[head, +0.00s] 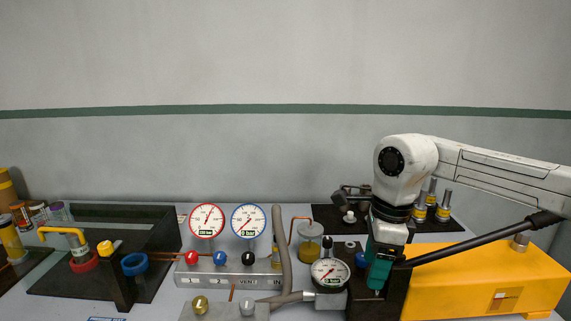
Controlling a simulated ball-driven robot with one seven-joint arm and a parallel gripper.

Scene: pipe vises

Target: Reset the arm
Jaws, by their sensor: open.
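My white arm comes in from the right edge and bends down at a round joint in the head view. My gripper (377,291) hangs below it, pointing down, beside the teal part at the arm's end. It is open, and I see nothing held in it. It is in front of a dark block at the right of the bench, just right of a round pressure gauge (329,273). The gap between the fingers is too small to make out clearly.
A yellow box (500,282) stands at the right, under my arm. A manifold (258,275) with a red-rimmed gauge (207,221), a blue-rimmed gauge (248,221) and knobs is in the middle. A vise with a yellow handle (62,231) is left.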

